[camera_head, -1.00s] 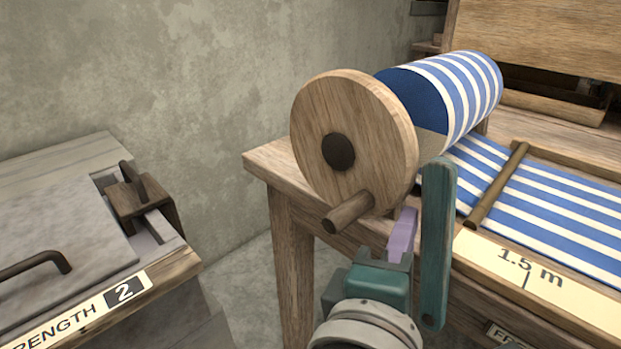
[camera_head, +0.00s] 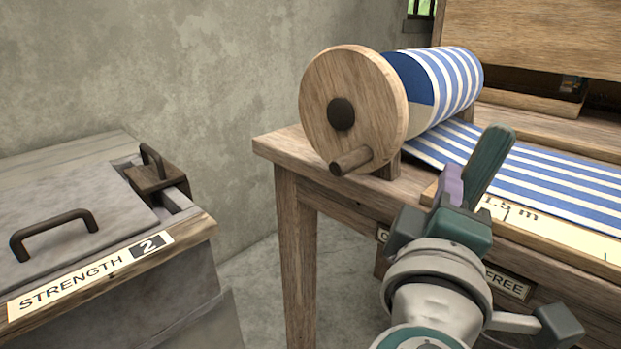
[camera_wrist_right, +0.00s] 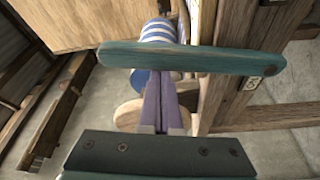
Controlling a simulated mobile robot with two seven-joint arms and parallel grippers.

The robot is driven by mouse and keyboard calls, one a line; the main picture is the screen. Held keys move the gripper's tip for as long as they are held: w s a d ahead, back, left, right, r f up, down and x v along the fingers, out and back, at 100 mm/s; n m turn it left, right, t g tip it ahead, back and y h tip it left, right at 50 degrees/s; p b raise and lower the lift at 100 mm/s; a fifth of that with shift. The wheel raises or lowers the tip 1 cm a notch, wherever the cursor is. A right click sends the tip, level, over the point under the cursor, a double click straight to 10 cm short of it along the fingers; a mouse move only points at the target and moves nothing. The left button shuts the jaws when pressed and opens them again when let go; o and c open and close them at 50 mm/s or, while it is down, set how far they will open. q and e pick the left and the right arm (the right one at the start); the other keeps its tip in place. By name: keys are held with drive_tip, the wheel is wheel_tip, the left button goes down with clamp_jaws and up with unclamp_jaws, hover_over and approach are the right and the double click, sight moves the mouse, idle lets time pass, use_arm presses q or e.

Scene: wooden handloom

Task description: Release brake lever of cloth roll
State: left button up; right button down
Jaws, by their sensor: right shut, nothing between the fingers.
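The teal brake lever (camera_head: 490,165) stands on the front of the loom, its upper end leaning to the right; its lower part is hidden behind my right gripper. In the right wrist view the lever (camera_wrist_right: 190,59) crosses in front of the fingertips. My right gripper (camera_head: 450,183), with purple fingers, is shut and empty, close beside the lever on its left. In the wrist view its fingers (camera_wrist_right: 161,85) reach to the lever's edge; I cannot tell whether they touch. The striped cloth roll (camera_head: 455,85) sits behind, with a round wooden end disc (camera_head: 335,80). My left gripper is out of view.
A FREE label (camera_head: 505,282) is on the loom front, right of my wrist. The disc's crank peg (camera_head: 352,160) sticks out toward me. A grey chest (camera_head: 70,180) marked STRENGTH 2 stands at left. Bare floor lies between it and the loom leg (camera_head: 297,250).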

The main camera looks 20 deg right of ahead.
sight(480, 192)
drive_tip(key=shift+s+d+f+m+b, duration=0.3)
drive_tip(key=shift+s+d+m+b, duration=0.25)
drive_tip(key=shift+s+m+b, duration=0.15)
drive_tip(key=shift+s+d+f+m+h+b, duration=0.1)
drive_tip(key=shift+s+d+m+h+b, duration=0.1)
drive_tip(key=shift+s+m+h+b, duration=0.35)
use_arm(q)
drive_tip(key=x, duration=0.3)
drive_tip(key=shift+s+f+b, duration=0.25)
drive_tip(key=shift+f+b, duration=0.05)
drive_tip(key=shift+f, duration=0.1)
use_arm(e)
drive_tip(key=shift+s+m, duration=0.15)
drive_tip(key=shift+m, duration=0.2)
